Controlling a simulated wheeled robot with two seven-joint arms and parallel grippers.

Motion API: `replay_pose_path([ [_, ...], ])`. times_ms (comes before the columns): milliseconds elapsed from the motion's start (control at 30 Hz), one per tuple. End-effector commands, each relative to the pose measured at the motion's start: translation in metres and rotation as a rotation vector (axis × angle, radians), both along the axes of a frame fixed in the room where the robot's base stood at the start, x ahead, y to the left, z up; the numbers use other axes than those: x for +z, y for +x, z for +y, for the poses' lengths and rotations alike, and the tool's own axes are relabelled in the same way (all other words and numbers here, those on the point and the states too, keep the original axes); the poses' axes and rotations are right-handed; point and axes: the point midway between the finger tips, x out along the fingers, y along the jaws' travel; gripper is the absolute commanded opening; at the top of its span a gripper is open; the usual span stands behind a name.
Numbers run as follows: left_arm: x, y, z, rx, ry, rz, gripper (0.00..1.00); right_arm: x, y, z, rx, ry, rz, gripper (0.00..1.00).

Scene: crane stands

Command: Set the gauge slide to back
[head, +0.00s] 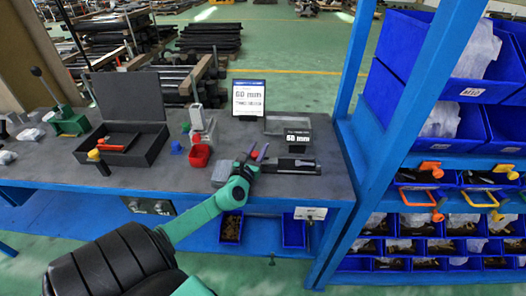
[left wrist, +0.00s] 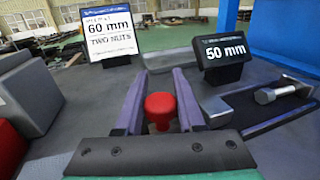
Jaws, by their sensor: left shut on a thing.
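My left gripper (head: 257,155) is over the workbench, at the left end of a dark gauge fixture (head: 293,166). In the left wrist view, my left gripper (left wrist: 157,95) has its two fingers on either side of a red round-topped knob (left wrist: 160,108), and it is shut on this knob. I take the knob to be the gauge slide's handle; its base and track are hidden by the gripper. To its right, a silver bolt-like cylinder (left wrist: 283,92) lies in a dark cradle. A black display (left wrist: 222,57) behind it reads 50 mm. My right gripper is not in view.
A white sign (head: 248,98) reads 60 mm, two nuts. A red bin (head: 199,156), a grey stand (head: 197,120) and an open dark case (head: 131,115) stand to the left. A shallow grey tray (head: 288,123) lies behind. A blue rack post (head: 357,60) rises at right.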

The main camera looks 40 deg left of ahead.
Motion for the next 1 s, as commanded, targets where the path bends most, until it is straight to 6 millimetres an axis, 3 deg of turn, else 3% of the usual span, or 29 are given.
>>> replay_pose_path([
  [233, -0.001, -0.003, 0.008, 0.018, 0.000, 0.002, 0.00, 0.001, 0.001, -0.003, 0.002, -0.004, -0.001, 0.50],
  [267, -0.001, -0.003, 0.008, 0.017, 0.001, 0.001, 0.42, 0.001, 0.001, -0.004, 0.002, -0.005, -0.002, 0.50],
  [333, -0.001, -0.002, 0.007, 0.017, 0.001, 0.001, 0.69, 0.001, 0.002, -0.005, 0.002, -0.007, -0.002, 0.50],
  [733, -0.002, -0.007, 0.004, 0.013, -0.001, 0.003, 0.69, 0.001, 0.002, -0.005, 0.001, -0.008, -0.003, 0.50],
  [1000, -0.004, -0.045, -0.011, 0.012, -0.003, 0.004, 0.69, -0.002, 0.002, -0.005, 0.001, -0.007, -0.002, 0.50],
])
